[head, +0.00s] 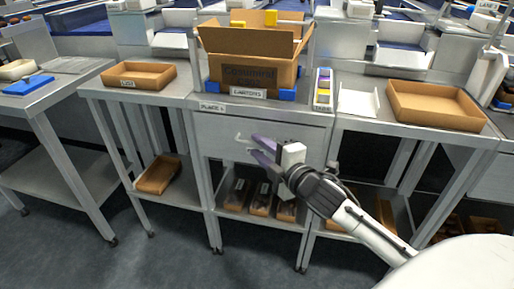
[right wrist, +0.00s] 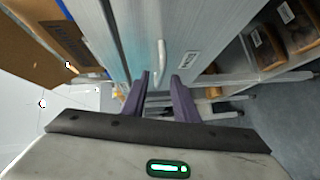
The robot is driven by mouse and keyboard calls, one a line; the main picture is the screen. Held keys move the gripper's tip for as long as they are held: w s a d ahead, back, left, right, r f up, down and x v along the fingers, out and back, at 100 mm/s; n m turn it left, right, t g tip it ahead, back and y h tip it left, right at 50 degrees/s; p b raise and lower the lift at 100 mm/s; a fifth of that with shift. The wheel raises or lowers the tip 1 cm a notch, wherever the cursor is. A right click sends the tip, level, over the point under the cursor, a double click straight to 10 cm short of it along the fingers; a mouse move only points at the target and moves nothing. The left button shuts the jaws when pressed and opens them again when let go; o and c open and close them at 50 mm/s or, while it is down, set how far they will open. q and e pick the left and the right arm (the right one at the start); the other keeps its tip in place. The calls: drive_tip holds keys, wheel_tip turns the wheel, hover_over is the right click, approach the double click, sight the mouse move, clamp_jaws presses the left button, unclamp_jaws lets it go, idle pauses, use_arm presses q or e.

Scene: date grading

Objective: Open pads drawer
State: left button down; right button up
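The drawer (head: 215,138) is a grey metal front under the middle table top and looks shut. Its pale bar handle (head: 240,137) shows in the head view and also in the right wrist view (right wrist: 160,62). My right gripper (head: 256,147) has purple fingers and is just in front of the drawer, close to the handle. In the right wrist view its fingers (right wrist: 162,75) are apart with nothing between them, and the handle lies just beyond the tips. Contact with the handle cannot be told. A small label (right wrist: 191,63) is on the metal front. My left gripper is not in view.
A cardboard box (head: 235,75) stands in blue corner holders on the table above. Shallow brown trays (head: 438,106) lie on the tables at both sides. Several bins (head: 261,198) sit on the shelf below. Floor (head: 170,255) in front is clear.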

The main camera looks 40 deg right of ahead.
drive_tip(key=shift+w+f, duration=0.15)
drive_tip(key=shift+w, duration=0.6)
clamp_jaws()
idle(0.9)
